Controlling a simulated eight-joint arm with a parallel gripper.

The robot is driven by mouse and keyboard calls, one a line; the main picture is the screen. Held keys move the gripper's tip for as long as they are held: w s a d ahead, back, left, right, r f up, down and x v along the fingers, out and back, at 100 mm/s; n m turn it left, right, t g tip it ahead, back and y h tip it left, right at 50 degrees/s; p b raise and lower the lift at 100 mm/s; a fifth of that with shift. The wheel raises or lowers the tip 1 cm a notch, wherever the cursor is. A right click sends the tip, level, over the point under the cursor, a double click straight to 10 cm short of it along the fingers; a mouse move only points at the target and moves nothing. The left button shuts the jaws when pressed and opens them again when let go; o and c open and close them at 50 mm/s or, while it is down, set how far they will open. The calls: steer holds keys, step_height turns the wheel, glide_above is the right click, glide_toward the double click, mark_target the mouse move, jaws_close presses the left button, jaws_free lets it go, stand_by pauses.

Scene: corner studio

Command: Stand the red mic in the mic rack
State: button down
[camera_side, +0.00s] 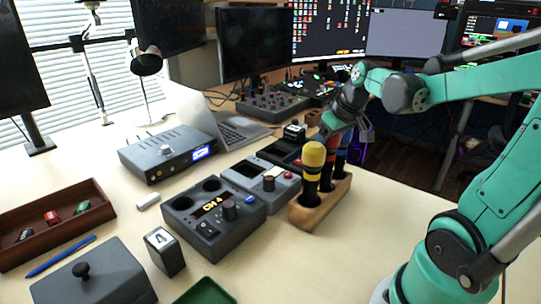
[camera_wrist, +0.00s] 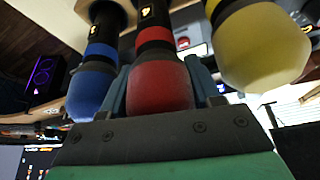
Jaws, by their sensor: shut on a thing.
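The wooden mic rack (camera_side: 307,216) stands on the table in the side view. The yellow mic (camera_side: 313,160) stands upright at its near end, and the blue mic (camera_side: 344,144) stands toward the far end. The red mic (camera_side: 331,148) is between them, upright and partly hidden; its handle appears to be in the rack, but its foot cannot be seen clearly. In the wrist view the red mic head (camera_wrist: 160,88) is between my gripper's fingers (camera_wrist: 163,90), which are shut on it. The blue mic (camera_wrist: 92,88) is close on the left and the yellow mic (camera_wrist: 262,45) close on the right.
A grey interface box (camera_side: 150,158), a laptop (camera_side: 240,132) and a brown tray (camera_side: 100,211) are farther left. The table right of the rack is clear.

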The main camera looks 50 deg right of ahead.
steer(key=shift+f, duration=0.7)
stand_by(0.4)
steer(key=shift+c, duration=0.5)
jaws_free()
steer(key=shift+r, duration=3)
steer(key=shift+r, duration=2.55)
